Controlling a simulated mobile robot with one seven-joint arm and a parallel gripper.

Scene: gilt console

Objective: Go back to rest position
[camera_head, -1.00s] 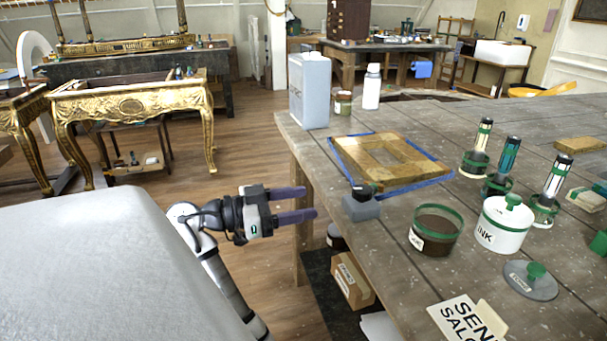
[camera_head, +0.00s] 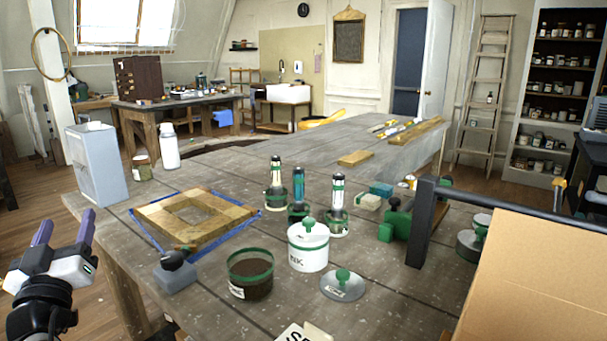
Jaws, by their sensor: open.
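My gripper (camera_head: 64,232) is at the lower left of the head view, beside the near left corner of the wooden workbench (camera_head: 215,315). Its two purple fingers are apart and point up and away from me. Nothing is between them. The gripper is clear of the bench and of the things on it; floor shows behind it. Most of my arm is outside the picture.
On the bench are a wooden frame (camera_head: 195,218) on blue tape, a grey canister (camera_head: 97,165), a dark open jar (camera_head: 250,273), a white lidded pot (camera_head: 308,247) and several upright tools. A cardboard box (camera_head: 540,285) and dark rail (camera_head: 425,222) fill the right foreground.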

